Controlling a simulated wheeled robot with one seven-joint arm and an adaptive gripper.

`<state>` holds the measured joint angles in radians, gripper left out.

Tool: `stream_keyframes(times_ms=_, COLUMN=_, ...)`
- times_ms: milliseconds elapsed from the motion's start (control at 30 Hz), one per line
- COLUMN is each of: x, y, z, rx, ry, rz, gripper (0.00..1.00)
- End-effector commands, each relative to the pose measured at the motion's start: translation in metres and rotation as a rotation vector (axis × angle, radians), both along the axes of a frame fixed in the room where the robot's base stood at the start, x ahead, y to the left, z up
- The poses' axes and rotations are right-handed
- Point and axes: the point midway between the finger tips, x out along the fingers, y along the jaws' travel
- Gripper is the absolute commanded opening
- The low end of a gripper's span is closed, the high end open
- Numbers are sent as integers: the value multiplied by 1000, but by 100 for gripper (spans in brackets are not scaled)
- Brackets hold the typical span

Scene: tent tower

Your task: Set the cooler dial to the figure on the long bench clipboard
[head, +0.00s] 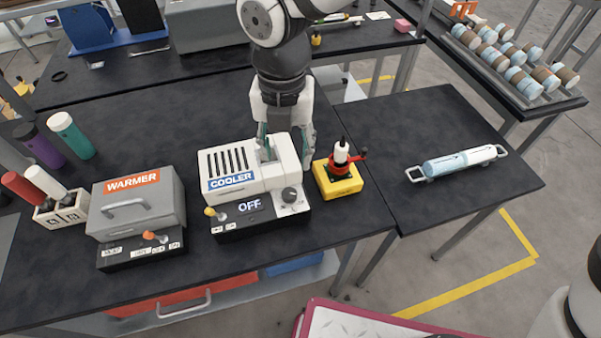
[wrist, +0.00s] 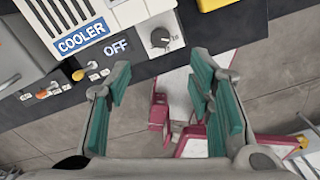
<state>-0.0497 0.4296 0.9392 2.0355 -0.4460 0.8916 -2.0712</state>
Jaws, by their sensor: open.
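The cooler (head: 230,199) is a white box with dark slots on top, on the black bench. Its display (head: 249,206) reads OFF. The dark round dial (head: 291,196) is at the cooler's front right; in the wrist view the dial (wrist: 160,38) has a pale mark and small figures, not all legible. A yellow-knobbed lever (head: 211,212) is at its front left. My gripper (head: 286,150) is open and empty, pointing down over the cooler's right end, and seems apart from the dial. In the wrist view the open fingers (wrist: 163,78) are below the dial. No clipboard figure is legible.
A grey warmer (head: 138,200) stands left of the cooler. A yellow box with a red-handled part (head: 339,180) stands close on the right. A blue-and-white cylinder holder (head: 458,163) lies on the right bench (head: 420,115). A white paper (head: 378,15) lies on the back bench.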

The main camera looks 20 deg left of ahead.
Motion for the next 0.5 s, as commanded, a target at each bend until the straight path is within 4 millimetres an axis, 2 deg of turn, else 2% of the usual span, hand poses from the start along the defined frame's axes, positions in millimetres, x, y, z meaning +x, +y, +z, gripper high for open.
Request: stream_keyframes(times_ms=500, x=-1, y=-1, z=-95, rx=-2, ry=5, rz=-4, gripper=48)
